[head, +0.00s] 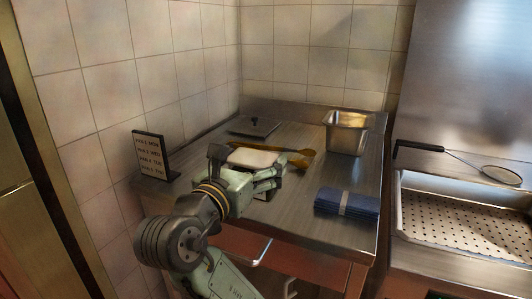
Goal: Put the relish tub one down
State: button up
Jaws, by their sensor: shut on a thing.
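My gripper (246,164) is over the left part of the steel counter (305,181). It is shut on a pale, white-topped object (254,157), which appears to be the relish tub. The fingers hide its sides, and I cannot tell whether its base touches the counter. An amber-brown item (297,156) shows just behind and to the right of it; its shape is partly hidden.
A black sign (152,156) stands at the counter's left edge. A dark flat lid (254,126) lies at the back. A steel pan (345,133) stands back right, and a folded blue cloth (347,202) lies front right. A strainer (497,174) rests beyond, by a perforated tray (402,215).

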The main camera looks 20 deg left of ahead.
jog(key=shift+w+a+f+p, duration=0.5)
jog(key=shift+w+f, duration=0.3)
jog(key=shift+w, duration=1.5)
jog(key=shift+w+a+f+p, duration=0.45)
jog(key=shift+w+a+f, duration=0.25)
jog(key=shift+w, duration=1.55)
jog(key=shift+w+a+f+p, duration=0.45)
jog(key=shift+w+f, duration=0.4)
jog(key=shift+w, duration=1.45)
jog(key=shift+f, duration=0.15)
jog(key=o, duration=1.3)
